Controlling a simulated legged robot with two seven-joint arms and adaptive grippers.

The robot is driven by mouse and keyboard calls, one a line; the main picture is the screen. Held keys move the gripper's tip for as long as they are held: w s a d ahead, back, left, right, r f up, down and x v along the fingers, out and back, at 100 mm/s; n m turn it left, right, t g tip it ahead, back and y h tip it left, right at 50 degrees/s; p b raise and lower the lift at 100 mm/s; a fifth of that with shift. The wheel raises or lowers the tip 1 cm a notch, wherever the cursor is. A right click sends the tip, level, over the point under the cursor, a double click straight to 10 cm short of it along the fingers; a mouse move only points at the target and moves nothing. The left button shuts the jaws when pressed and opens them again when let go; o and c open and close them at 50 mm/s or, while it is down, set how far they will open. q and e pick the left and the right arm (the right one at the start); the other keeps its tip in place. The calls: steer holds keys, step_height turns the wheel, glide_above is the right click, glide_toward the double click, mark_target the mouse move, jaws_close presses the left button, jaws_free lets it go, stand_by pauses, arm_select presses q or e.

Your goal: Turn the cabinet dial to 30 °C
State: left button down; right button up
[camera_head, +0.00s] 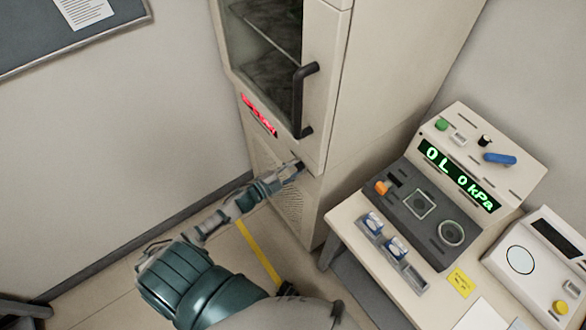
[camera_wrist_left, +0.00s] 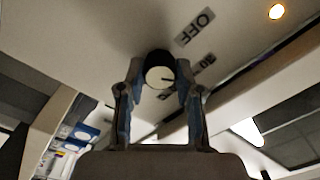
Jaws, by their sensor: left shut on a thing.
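The cabinet (camera_head: 312,65) is tall and cream-coloured, with a glass door and a black handle. A red display (camera_head: 259,115) glows on its front, too small and slanted to read. My left gripper (camera_head: 298,167) is at the cabinet front, just below the door. In the left wrist view the dial (camera_wrist_left: 160,76) is a round black knob with a white face and a dark pointer line. The left gripper's fingers (camera_wrist_left: 160,92) stand on either side of the dial and are shut on it. An "OFF" label (camera_wrist_left: 195,27) and another partly blocked label are beside it. My right gripper is not in view.
A bench (camera_head: 350,228) to the right of the cabinet holds a console (camera_head: 440,185) with a green display, and a white device (camera_head: 535,260). A wall (camera_head: 130,140) is on the left. Yellow tape (camera_head: 258,252) marks the floor.

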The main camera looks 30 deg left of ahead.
arm_select(q)
steer(key=shift+w+r, duration=0.1)
steer(key=shift+r, duration=0.15)
steer(key=c, duration=0.8)
jaws_free()
steer(key=shift+d, duration=0.1)
steer(key=shift+o, duration=0.2)
steer(key=shift+w+f, duration=0.15)
steer(key=shift+f, duration=0.05)
steer(key=shift+d, duration=0.1)
steer(key=v, duration=1.2)
steer(key=shift+f, duration=0.15)
